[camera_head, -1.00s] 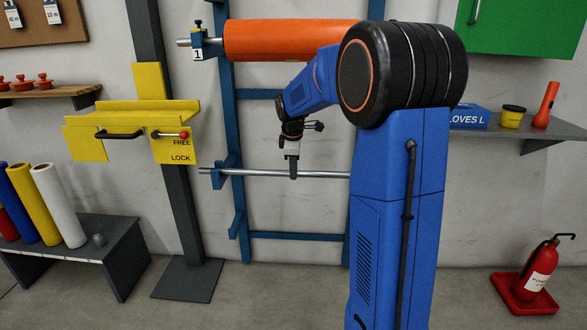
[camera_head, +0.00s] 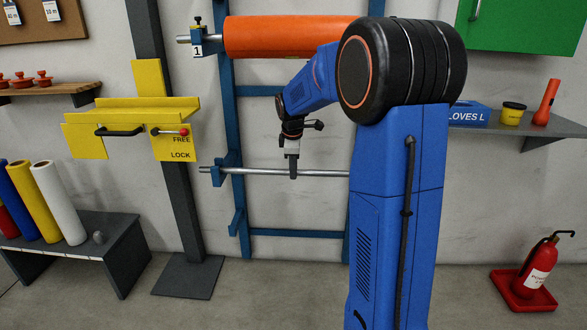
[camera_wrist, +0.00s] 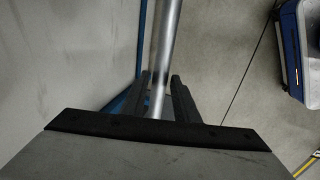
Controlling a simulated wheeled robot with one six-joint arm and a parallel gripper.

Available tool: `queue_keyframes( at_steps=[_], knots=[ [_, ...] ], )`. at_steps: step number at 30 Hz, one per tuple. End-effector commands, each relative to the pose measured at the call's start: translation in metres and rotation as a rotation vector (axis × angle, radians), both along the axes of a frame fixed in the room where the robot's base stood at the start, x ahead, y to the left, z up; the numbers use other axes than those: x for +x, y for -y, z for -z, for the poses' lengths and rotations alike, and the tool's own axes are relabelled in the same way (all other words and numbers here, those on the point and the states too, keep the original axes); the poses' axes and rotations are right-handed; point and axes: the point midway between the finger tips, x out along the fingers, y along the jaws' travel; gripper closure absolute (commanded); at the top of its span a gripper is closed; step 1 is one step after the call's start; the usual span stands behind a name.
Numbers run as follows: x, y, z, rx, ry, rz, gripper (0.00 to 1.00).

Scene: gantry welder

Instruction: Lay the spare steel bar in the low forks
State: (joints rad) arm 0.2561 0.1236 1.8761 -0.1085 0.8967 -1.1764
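The spare steel bar (camera_head: 262,171) runs level in the head view, with its left end out past a blue bracket (camera_head: 228,166) on the rack's left post. Whether it rests there is unclear; its right end is hidden behind my arm. My gripper (camera_head: 293,172) comes down over the bar from above. In the wrist view the bar (camera_wrist: 165,45) passes between the two dark fingers of my gripper (camera_wrist: 160,78), filling the gap at the tips; the fingers look closed on it. A lower blue bracket (camera_head: 237,220), seemingly a low fork, shows empty below.
An orange roll (camera_head: 285,38) hangs on another bar above. A yellow bracket with a lock handle (camera_head: 168,131) stands left of the rack. A grey bench (camera_head: 120,250) with coloured rolls is at left. A fire extinguisher (camera_head: 535,270) is at right. Floor below the bar is clear.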

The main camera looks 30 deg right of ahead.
Motion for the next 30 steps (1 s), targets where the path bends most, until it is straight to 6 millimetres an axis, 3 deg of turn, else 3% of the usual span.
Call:
queue_keyframes(
  at_steps=[14, 30],
  knots=[
    [-0.001, -0.001, -0.007, -0.001, 0.001, 0.0, 0.59],
    [-0.022, -0.016, -0.104, -0.001, 0.004, 0.0, 0.59]
  ],
)
